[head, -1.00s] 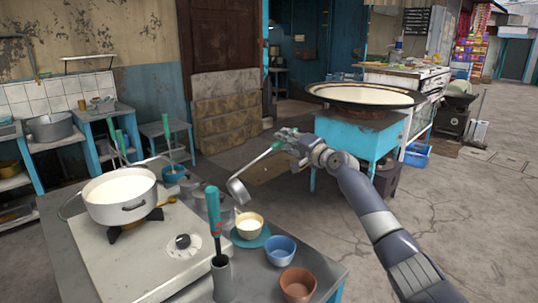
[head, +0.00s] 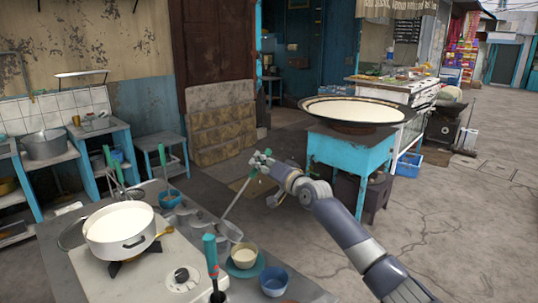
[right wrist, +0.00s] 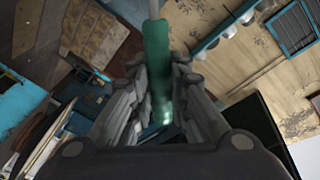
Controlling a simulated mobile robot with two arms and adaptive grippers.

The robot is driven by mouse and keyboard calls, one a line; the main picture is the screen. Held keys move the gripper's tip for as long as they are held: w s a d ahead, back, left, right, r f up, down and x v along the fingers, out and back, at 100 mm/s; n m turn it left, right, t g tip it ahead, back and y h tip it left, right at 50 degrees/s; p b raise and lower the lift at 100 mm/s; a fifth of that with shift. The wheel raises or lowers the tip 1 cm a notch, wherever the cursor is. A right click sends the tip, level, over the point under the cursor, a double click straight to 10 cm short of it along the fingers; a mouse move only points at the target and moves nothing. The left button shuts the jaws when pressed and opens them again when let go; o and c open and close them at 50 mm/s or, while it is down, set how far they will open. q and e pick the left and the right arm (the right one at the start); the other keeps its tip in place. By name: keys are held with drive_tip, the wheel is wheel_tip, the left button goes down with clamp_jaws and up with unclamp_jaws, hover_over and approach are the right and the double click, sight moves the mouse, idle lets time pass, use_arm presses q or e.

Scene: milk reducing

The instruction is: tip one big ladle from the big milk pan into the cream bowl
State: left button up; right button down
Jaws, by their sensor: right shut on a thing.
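My right gripper (head: 262,162) is shut on the green handle of a long metal ladle (head: 241,201). The handle also fills the jaws in the right wrist view (right wrist: 158,75). The ladle slants down to the left, its cup just above and behind the cream-coloured bowl in the picture; I cannot tell whether they touch or what the cup holds. The cream bowl (head: 243,258) stands on a teal saucer (head: 233,270) and has something whitish in it. The wide dark milk pan (head: 312,104), full of milk, stands on a blue stand behind my right arm. My left gripper is not in view.
A white pot of milk (head: 113,246) sits on the stove (head: 160,283) at left. A blue bowl (head: 274,281) and a teal-handled tool (head: 211,255) stand near the cream bowl. Open floor lies to the right.

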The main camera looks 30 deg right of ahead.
drive_tip(key=a+r+n+p, duration=0.1)
drive_tip(key=a+r+p, duration=0.1)
drive_tip(key=a+p, duration=0.1)
drive_tip(key=a+r+n+p, duration=0.1)
drive_tip(key=p, duration=0.1)
drive_tip(key=shift+s+a+r+n, duration=0.1)
drive_tip(key=shift+s+a+n, duration=0.2)
drive_tip(key=s+a+r+n+p, duration=0.2)
drive_tip(key=a+n+p, duration=0.2)
drive_tip(key=a, duration=0.8)
drive_tip(key=shift+r+n, duration=0.4)
drive_tip(key=shift+n, duration=0.9)
drive_tip(key=shift+w+f, duration=0.1)
